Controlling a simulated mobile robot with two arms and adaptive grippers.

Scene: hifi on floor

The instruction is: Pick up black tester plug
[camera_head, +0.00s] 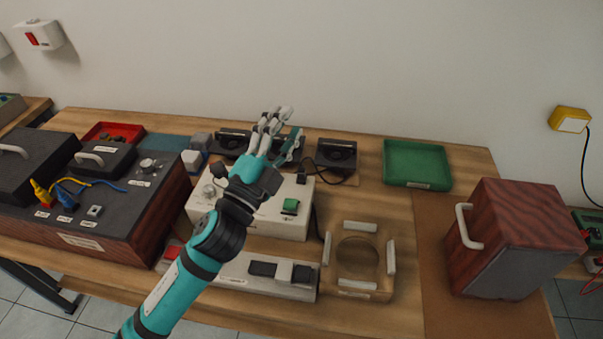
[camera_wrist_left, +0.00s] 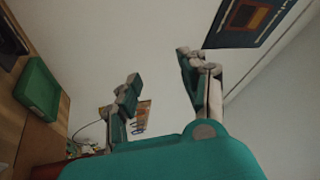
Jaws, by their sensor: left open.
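My left gripper (camera_head: 282,130) is raised over the back of the table, above the white box (camera_head: 262,211) with a green switch. Its fingers are spread and nothing shows between them. In the left wrist view the same open gripper (camera_wrist_left: 165,82) points toward the wall. A small black plug-like piece (camera_head: 302,178) with a dark cable is at the white box's back right edge; it may be the tester plug, but it is too small to tell. My gripper is apart from it. My right gripper is not in view.
A green tray (camera_head: 417,164) is at the back right, also in the left wrist view (camera_wrist_left: 38,90). A red-brown box with a white handle (camera_head: 516,235) stands right. A dark panel box (camera_head: 95,205) with yellow and blue plugs is left. Black fan-like units (camera_head: 336,154) stand behind.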

